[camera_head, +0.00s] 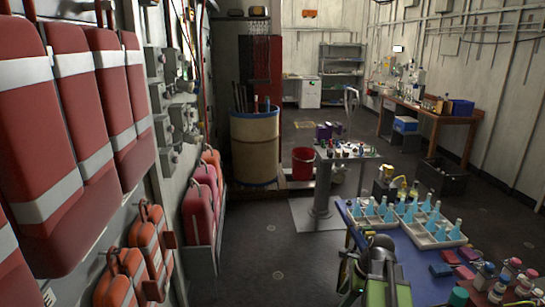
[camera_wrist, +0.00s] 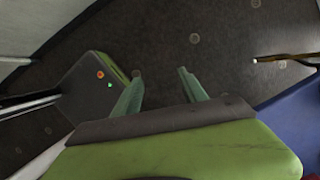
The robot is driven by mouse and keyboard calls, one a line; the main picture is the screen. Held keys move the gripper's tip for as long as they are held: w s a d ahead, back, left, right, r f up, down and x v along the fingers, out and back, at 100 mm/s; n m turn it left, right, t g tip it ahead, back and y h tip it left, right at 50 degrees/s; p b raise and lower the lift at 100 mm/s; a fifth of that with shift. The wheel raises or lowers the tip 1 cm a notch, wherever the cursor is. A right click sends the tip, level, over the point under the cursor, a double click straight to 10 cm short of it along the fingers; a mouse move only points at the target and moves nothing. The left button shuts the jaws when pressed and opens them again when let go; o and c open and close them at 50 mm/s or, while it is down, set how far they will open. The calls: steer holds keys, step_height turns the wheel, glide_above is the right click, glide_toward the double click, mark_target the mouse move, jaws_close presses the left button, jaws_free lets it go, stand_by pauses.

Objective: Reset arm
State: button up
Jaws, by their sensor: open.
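My gripper (camera_wrist: 159,72) shows in the wrist view with its two pale green fingers apart. Nothing is between them; dark floor (camera_wrist: 230,55) shows beyond. The broad green body of my arm (camera_wrist: 190,150) fills the bottom of the wrist view. In the head view, my folded green and grey arm (camera_head: 380,280) is at the bottom centre, beside the left edge of the blue table (camera_head: 410,265). The fingers cannot be made out clearly in the head view.
White trays (camera_head: 437,240) of blue-filled flasks stand on the blue table, with several bottles (camera_head: 507,280) at right. Red bags (camera_head: 70,130) line the left wall. A pedestal table (camera_head: 322,185), red bucket (camera_head: 303,163) and large barrel (camera_head: 255,145) stand ahead. Floor (camera_head: 270,250) left of my arm is clear.

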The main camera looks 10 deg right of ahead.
steer(key=a+f+n+g+h, duration=0.1)
steer(key=a+n+g+h, duration=0.1)
steer(key=a+n, duration=2.1)
steer(key=shift+w+h, duration=0.4)
steer(key=shift+h, duration=0.1)
steer(key=shift+f, duration=0.1)
